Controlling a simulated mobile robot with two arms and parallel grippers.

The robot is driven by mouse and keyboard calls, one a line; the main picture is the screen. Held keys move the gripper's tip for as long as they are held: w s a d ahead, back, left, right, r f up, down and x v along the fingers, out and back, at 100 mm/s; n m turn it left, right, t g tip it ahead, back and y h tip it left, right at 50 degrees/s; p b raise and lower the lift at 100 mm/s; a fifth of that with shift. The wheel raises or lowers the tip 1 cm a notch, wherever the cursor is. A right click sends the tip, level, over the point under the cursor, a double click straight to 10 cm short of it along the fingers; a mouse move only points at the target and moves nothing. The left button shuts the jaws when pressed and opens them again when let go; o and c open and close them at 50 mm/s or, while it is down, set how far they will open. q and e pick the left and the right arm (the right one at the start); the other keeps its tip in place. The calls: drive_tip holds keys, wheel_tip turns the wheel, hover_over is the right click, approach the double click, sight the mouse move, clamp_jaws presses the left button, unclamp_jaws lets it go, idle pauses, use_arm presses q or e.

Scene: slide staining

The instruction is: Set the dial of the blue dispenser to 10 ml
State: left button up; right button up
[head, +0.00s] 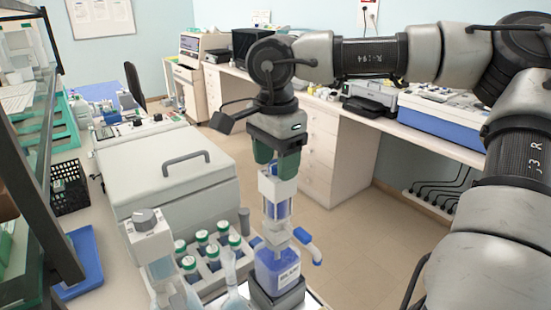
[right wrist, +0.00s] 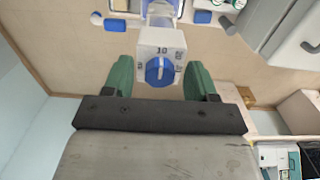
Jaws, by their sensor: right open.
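The blue dispenser is a bottle of blue liquid (head: 278,272) with a clear pump cylinder and a white head (head: 277,187), upright at the lower middle of the head view. My right gripper (head: 276,160) is directly above the head, fingers pointing down. In the right wrist view, the blue dial (right wrist: 159,71) sits on the white head (right wrist: 145,45) between the green fingers of my open right gripper (right wrist: 159,78). Gaps show on both sides, so the fingers do not touch it. The dial's white pointer line appears aligned with the mark 10.
A second dispenser with a grey dial (head: 145,220) stands to the left. Between them is a rack of green-capped bottles (head: 212,257). A large white lidded box (head: 168,172) stands behind. A blue nozzle (head: 308,246) sticks out to the right of the dispenser.

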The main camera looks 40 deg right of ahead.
sight(275, 164)
wheel_tip(275, 164, up, 11)
drive_tip(key=b, duration=0.1)
idle(0.3)
drive_tip(key=shift+f, duration=0.15)
